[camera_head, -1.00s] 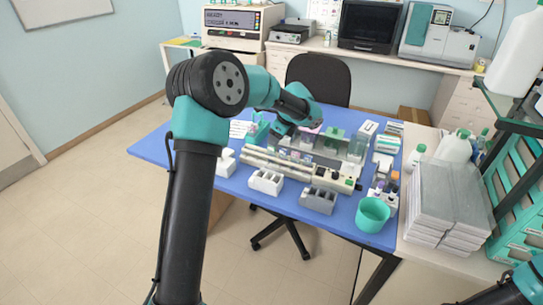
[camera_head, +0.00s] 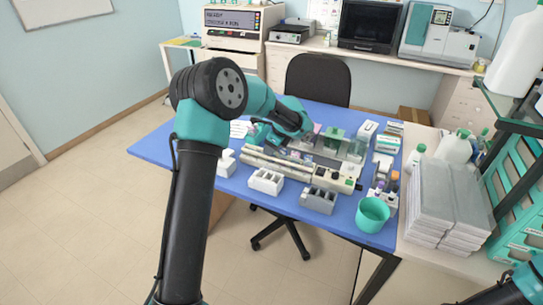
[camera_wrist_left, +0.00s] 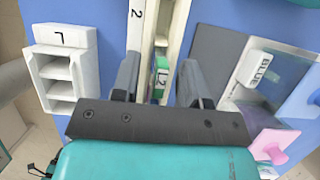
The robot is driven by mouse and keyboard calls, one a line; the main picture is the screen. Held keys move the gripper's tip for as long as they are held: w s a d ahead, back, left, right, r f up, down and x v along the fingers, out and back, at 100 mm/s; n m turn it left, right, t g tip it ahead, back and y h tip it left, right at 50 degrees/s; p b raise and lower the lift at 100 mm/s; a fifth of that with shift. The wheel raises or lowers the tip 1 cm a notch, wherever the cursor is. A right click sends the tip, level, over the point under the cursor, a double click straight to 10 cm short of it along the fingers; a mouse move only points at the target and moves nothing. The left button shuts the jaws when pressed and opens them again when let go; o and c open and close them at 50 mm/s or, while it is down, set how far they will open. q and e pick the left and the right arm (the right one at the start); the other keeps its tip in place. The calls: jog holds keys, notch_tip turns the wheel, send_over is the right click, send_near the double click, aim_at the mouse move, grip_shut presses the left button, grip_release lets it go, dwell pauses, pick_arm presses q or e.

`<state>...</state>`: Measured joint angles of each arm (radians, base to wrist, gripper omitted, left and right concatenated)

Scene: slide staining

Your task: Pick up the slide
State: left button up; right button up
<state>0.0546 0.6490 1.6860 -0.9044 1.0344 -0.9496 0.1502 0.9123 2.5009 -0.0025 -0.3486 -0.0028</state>
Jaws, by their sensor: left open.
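In the left wrist view, a slide (camera_wrist_left: 161,78) shows a green end marked "L2". It stands in a narrow slot of a long cream station (camera_wrist_left: 147,30) marked "2". My left gripper (camera_wrist_left: 158,78) is open, with one finger on each side of the slide's end; whether either finger touches it cannot be told. In the head view, my left gripper (camera_head: 255,136) is low over the left end of the cream station (camera_head: 285,168), and the slide is too small to make out. My right gripper is out of view.
A white slotted rack (camera_head: 266,181) and a grey rack (camera_head: 318,200) stand in front of the station. A teal cup (camera_head: 372,214) is at the blue table's near right. In the wrist view, a block labelled "BLUE" (camera_wrist_left: 255,68) and a pink piece (camera_wrist_left: 274,145) lie to the right.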

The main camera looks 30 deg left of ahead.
pick_arm(q)
grip_shut()
jog(key=shift+r, duration=0.1)
dwell(0.4)
notch_tip(320, 180, up, 10)
jog(key=shift+f, duration=0.1)
dwell(0.4)
dwell(0.5)
